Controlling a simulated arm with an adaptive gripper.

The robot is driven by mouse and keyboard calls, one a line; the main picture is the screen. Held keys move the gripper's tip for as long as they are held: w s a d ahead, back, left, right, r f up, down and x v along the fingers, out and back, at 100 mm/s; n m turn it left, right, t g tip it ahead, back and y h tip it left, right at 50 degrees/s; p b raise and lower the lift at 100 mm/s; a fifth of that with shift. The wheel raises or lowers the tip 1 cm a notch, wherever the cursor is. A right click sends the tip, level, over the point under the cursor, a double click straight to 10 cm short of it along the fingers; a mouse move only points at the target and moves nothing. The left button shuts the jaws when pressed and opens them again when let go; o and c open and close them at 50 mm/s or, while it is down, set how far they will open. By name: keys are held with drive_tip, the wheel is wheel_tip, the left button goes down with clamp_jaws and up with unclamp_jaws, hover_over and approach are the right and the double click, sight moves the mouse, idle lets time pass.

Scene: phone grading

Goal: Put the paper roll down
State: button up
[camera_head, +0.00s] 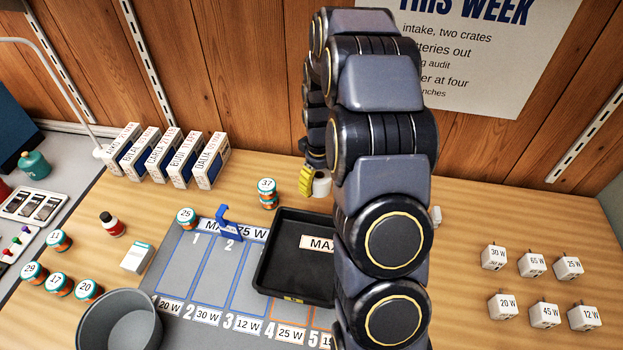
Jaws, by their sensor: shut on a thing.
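The paper roll (322,187) is a small white cylinder just behind the black tray, near the back of the table. My gripper (310,180) is at the roll, with a yellow finger showing on its left side. It is shut on the roll. My arm covers much of the gripper and the right side of the roll. I cannot tell whether the roll's underside touches the table.
The black tray (269,246) lies in front of the roll. White chargers (544,314) stand at the right. Bare wood (470,215) lies right of my arm.

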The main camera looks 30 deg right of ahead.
drive_tip(key=w+d+f, duration=0.2)
drive_tip(key=w+f, duration=0.1)
drive_tip(key=w, duration=0.1)
drive_tip(key=w+d+f, duration=0.2)
drive_tip(key=w+f, duration=0.1)
drive_tip(key=w, duration=0.1)
drive_tip(key=w+d+f, duration=0.2)
drive_tip(key=w+f, duration=0.1)
drive_tip(key=w, duration=0.1)
drive_tip(key=shift+d+f, duration=0.1)
drive_tip(key=shift+f, duration=0.45)
drive_tip(key=shift+w+d+f, duration=0.1)
drive_tip(key=shift+w+f, duration=0.05)
drive_tip(key=shift+f, duration=1.4)
drive_tip(key=shift+f, duration=0.1)
drive_tip(key=o, duration=1.1)
drive_tip(key=shift+o, duration=0.2)
